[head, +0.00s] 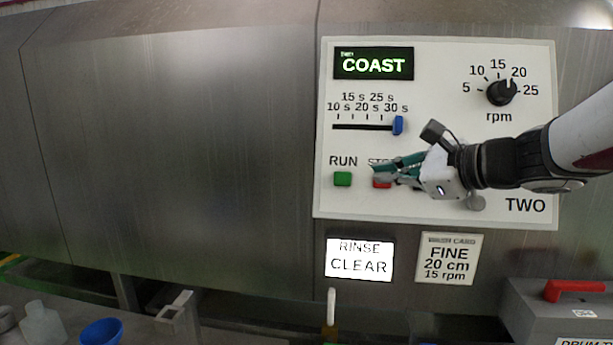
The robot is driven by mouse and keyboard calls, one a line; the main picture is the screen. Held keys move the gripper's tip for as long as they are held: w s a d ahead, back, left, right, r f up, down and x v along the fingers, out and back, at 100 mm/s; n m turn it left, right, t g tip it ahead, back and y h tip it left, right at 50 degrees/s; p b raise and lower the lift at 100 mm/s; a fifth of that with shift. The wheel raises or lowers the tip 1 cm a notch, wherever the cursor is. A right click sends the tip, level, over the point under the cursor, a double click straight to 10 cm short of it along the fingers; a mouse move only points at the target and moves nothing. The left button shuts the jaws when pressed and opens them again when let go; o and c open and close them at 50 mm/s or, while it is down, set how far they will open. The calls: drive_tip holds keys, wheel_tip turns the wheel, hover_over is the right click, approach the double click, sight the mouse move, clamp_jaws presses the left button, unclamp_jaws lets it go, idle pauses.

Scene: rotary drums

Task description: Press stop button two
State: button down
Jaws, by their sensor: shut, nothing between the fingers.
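Panel TWO (440,205) is a white control plate on a steel drum housing. Its red stop button (381,184) sits under a partly hidden "STOP" label, right of the green run button (342,179). My gripper (378,175) is shut and empty, with its green-grey fingertips at the stop button, covering its upper part. I cannot tell whether the tips touch the button. The panel display (373,64) reads COAST. The blue slider (398,125) is at the 30 s end. The rpm knob (501,92) points near 20.
Below the panel are a lit sign (360,259) reading RINSE CLEAR and a card (448,258) reading FINE, 20 cm, 15 rpm. A grey box with a red handle (575,289) stands at lower right. A blue bowl (101,331) is at lower left. The housing left of the panel is bare.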

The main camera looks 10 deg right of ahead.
drive_tip(key=s, duration=0.1)
drive_tip(key=s+a+r+p, duration=0.1)
drive_tip(key=shift+s, duration=0.3)
idle(0.4)
drive_tip(key=s+a+f+n+g, duration=0.6)
drive_tip(key=s+a+f+n, duration=0.1)
drive_tip(key=s+a+n, duration=0.45)
drive_tip(key=s+d+f+n+g+h, duration=0.1)
drive_tip(key=s+d+f+n+h, duration=0.1)
drive_tip(key=s+n, duration=0.3)
drive_tip(key=s+d+f+n+h, duration=0.3)
drive_tip(key=s+n+h, duration=0.1)
drive_tip(key=n, duration=0.3)
drive_tip(key=shift+s+g, duration=0.4)
drive_tip(key=shift+s, duration=0.2)
